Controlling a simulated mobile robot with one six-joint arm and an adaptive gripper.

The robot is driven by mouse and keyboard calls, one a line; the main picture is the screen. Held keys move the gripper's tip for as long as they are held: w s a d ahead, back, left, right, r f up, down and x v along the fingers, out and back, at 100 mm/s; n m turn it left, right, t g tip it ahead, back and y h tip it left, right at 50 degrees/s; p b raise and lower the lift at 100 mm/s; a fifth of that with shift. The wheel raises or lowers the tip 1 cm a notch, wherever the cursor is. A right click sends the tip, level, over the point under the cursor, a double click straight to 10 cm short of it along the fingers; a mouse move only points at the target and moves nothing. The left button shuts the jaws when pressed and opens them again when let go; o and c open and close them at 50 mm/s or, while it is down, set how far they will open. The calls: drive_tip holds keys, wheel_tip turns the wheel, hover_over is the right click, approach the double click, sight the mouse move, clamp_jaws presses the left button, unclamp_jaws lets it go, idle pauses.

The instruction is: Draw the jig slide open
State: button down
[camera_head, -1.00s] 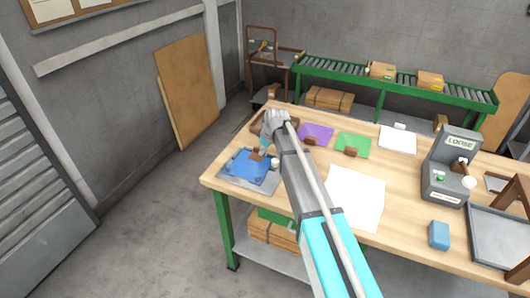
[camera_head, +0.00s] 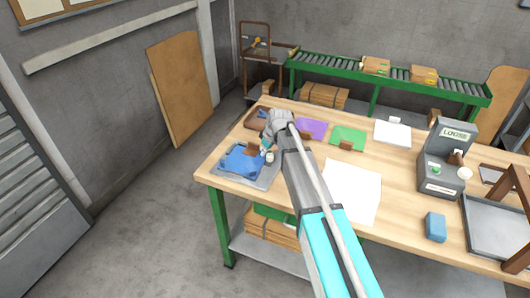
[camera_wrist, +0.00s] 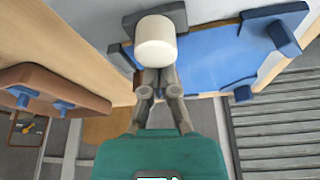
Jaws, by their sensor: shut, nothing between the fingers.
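The jig lies at the left end of the bench as a grey plate (camera_head: 262,181) with a blue part (camera_head: 240,163) on it. A white round knob (camera_head: 270,157) stands at its right side. In the wrist view, the knob (camera_wrist: 156,42) sits on a grey block, beside the blue surface (camera_wrist: 215,55). My gripper (camera_head: 266,146) is shut and empty, close to the knob. In the wrist view, its fingertips (camera_wrist: 158,76) point at the knob and partly overlap it; I cannot tell whether they touch.
Purple (camera_head: 311,128) and green (camera_head: 348,136) sheets and a white sheet (camera_head: 352,190) lie to the right. A grey machine marked LOOSE (camera_head: 446,160) stands further right, near a blue block (camera_head: 435,227).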

sight(272, 155)
drive_tip(key=shift+s+d, duration=0.3)
drive_tip(key=shift+d, duration=0.55)
drive_tip(key=shift+s+d, duration=0.3)
drive_tip(key=shift+d, duration=0.5)
drive_tip(key=shift+w+a, duration=0.35)
drive_tip(key=shift+a, duration=0.05)
drive_tip(key=w+a, duration=0.1)
drive_tip(key=a, duration=0.1)
drive_tip(key=shift+w+a, duration=0.4)
drive_tip(key=p+v, duration=0.2)
drive_tip(key=shift+s+r, duration=0.2)
drive_tip(key=shift+r, duration=0.15)
drive_tip(key=p+v, duration=0.7)
drive_tip(key=shift+d+r, duration=0.1)
drive_tip(key=shift+s, duration=0.1)
